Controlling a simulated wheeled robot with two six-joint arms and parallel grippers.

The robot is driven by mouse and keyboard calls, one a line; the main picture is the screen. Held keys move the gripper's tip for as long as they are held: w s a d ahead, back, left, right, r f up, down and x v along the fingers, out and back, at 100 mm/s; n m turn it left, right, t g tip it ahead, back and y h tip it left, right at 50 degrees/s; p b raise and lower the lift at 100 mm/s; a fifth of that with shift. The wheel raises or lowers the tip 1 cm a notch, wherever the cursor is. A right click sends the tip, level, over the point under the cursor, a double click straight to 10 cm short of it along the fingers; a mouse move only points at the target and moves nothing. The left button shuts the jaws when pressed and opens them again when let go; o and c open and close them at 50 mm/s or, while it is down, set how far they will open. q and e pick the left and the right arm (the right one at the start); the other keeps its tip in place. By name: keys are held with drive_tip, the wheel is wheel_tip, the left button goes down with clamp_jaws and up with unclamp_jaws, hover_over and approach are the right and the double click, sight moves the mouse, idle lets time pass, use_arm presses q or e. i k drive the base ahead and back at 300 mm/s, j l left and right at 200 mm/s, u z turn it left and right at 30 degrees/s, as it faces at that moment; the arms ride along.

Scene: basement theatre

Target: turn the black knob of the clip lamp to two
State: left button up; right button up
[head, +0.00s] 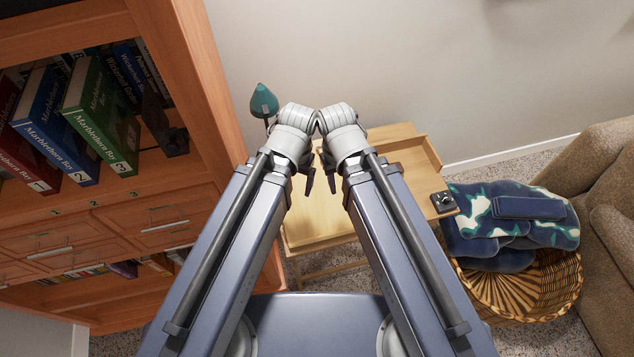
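A small lamp with a teal shade (263,101) on a thin dark stem stands behind my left wrist. The stem's lower part and its clip are hidden by my arm. A small black device (443,201) with a round top part sits at the right front corner of the wooden table (410,163); I cannot tell whether it belongs to the lamp or read any marking on it. My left gripper (310,180) and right gripper (330,178) show only as small dark parts below the folded wrists, over the table. Whether they are open is not clear.
A wooden bookcase (190,90) with large books stands on the left. On the right are a wicker basket (545,290) with a patterned blue-green blanket (530,225) on it and a brown sofa (600,160). A pale wall closes the back. The visible tabletop looks mostly bare.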

sight(446, 197)
drive_tip(key=l+z, duration=0.1)
drive_tip(key=z, duration=0.9)
drive_tip(key=j+z, duration=0.1)
drive_tip(key=z, duration=0.25)
